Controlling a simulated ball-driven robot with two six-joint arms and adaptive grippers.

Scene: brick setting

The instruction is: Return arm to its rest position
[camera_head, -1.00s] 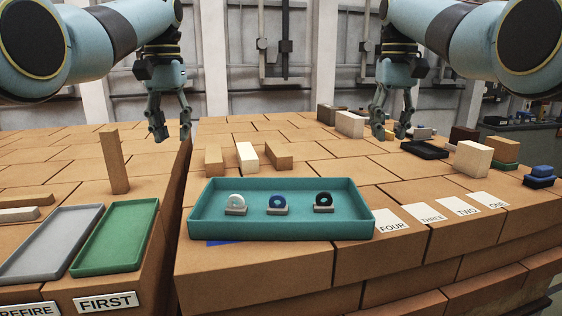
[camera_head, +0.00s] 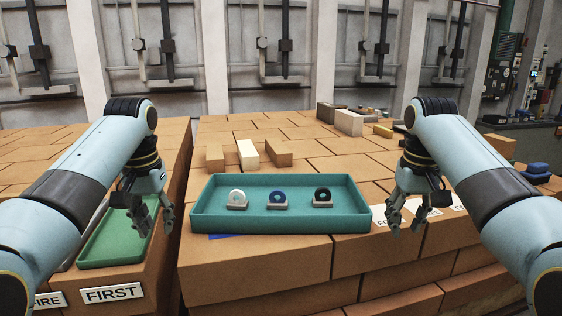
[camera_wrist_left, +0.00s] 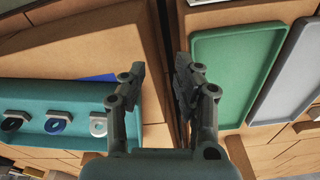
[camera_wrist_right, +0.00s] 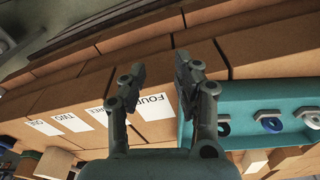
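My left gripper (camera_head: 157,226) hangs above the gap between the two brick tables, right of the green tray (camera_head: 112,236). It is open and empty, and its parted fingers (camera_wrist_left: 162,72) show in the left wrist view. My right gripper (camera_head: 406,228) hangs just right of the teal tray (camera_head: 280,223), over the label cards. It is open and empty, with its parted fingers (camera_wrist_right: 160,72) in the right wrist view. Both arms reach in from the lower corners, bent at the elbow, and hide parts of the tables.
In the teal tray stand a white ring (camera_head: 237,196), a blue ring (camera_head: 277,197) and a black ring (camera_head: 322,195) on small bases. Wooden blocks (camera_head: 247,154) stand behind it. A grey tray (camera_wrist_left: 290,85) lies beside the green one. Dark blue blocks (camera_head: 538,171) sit far right.

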